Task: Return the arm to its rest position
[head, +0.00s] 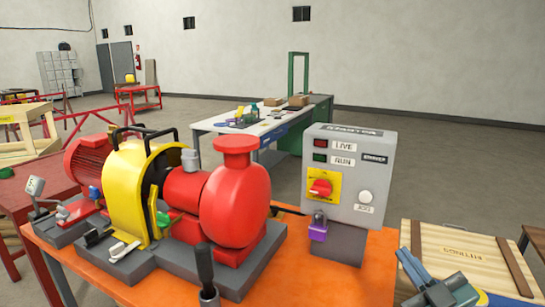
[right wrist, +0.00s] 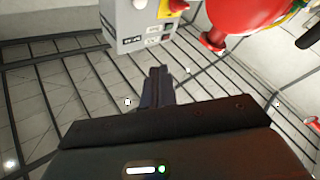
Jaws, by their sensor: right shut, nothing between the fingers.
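My right gripper (head: 412,268) shows at the bottom right of the head view, in front of the wooden crate and apart from the pump skid. In the right wrist view its fingers (right wrist: 157,85) are together with nothing between them. My left gripper is not in view.
The red pump (head: 235,205) with a yellow guard (head: 128,185) stands on an orange table (head: 345,285). A wooden crate (head: 450,245) is at the right.

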